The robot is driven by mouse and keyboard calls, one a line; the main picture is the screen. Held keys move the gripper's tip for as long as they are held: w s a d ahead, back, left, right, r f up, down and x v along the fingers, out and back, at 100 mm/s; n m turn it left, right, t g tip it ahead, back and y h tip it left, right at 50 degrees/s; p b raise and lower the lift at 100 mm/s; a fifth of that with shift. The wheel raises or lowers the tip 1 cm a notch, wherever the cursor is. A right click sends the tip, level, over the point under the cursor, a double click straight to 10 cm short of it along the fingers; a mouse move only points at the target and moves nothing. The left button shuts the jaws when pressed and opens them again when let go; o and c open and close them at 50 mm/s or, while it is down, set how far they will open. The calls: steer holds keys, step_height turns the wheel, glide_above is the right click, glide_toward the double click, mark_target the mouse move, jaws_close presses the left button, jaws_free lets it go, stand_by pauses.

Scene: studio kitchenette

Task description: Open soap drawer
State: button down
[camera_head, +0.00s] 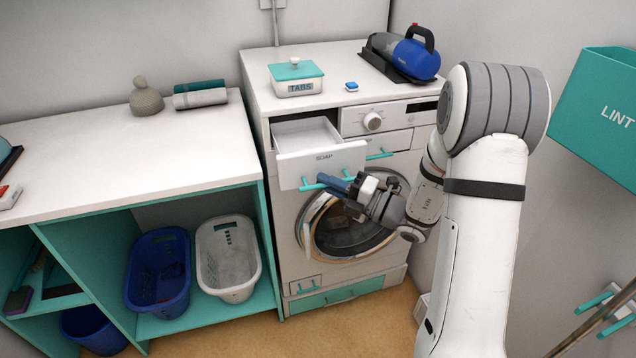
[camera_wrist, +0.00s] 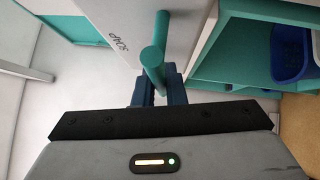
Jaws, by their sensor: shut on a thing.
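The soap drawer (camera_head: 321,165) is a white drawer labelled SOAP at the upper left of the washing machine (camera_head: 300,250). It stands pulled out, with its inside showing from above. Its teal bar handle (camera_head: 312,186) runs along the lower front. My gripper (camera_head: 350,185) is at the right part of this handle. In the wrist view the blue fingers (camera_wrist: 157,92) sit on both sides of the teal handle (camera_wrist: 152,60), shut on it. The drawer front (camera_wrist: 120,30) shows there with its label sideways. The exact finger contact is partly hidden.
A TABS box (camera_head: 296,85), a small blue block (camera_head: 351,86) and a blue handheld vacuum (camera_head: 415,58) stand on the machine. A white counter (camera_head: 110,160) is to the left, with blue (camera_head: 158,270) and white (camera_head: 228,258) baskets below. A teal LINT bin (camera_head: 600,110) is at right.

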steer(key=shift+w+d, duration=0.15)
steer(key=shift+d, duration=0.05)
steer(key=c, duration=1.9)
jaws_free()
steer(key=shift+o, duration=0.7)
steer(key=shift+d, duration=0.15)
steer(key=shift+o, duration=1.3)
steer(key=shift+a, duration=0.2)
steer(key=v, duration=0.8)
steer(key=shift+a, duration=0.1)
